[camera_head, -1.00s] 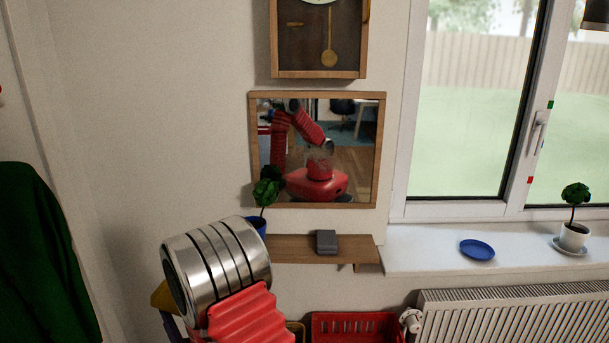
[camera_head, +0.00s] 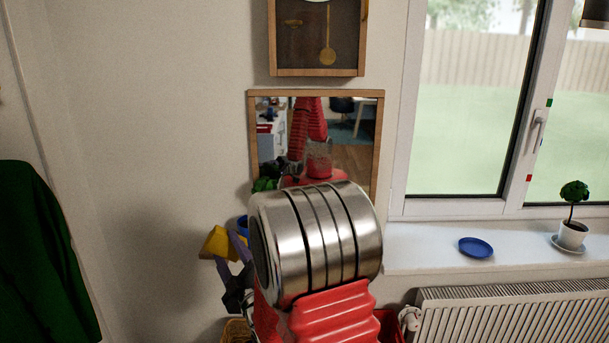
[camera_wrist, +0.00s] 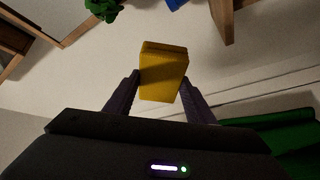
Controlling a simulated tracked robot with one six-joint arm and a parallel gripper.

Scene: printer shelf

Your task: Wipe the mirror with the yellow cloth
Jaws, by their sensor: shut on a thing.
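The yellow cloth (camera_wrist: 163,72) looks like a thick folded block. My gripper (camera_wrist: 160,88) is shut on it, with one finger on each side, in the wrist view. In the head view the yellow cloth (camera_head: 217,243) shows left of my metal wrist, below and left of the mirror, apart from it. My gripper (camera_head: 228,262) is partly hidden there. The mirror (camera_head: 345,125) hangs on the wall in a wooden frame. A greyish smudge (camera_head: 318,158) shows on its glass. My arm hides the mirror's lower part.
A pendulum clock (camera_head: 317,40) hangs above the mirror. A blue pot (camera_head: 242,226) with a green plant is partly hidden by my arm. The windowsill (camera_head: 425,250) at right holds a blue saucer (camera_head: 475,247) and a potted plant (camera_head: 573,215). A dark green garment (camera_head: 40,260) hangs at left.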

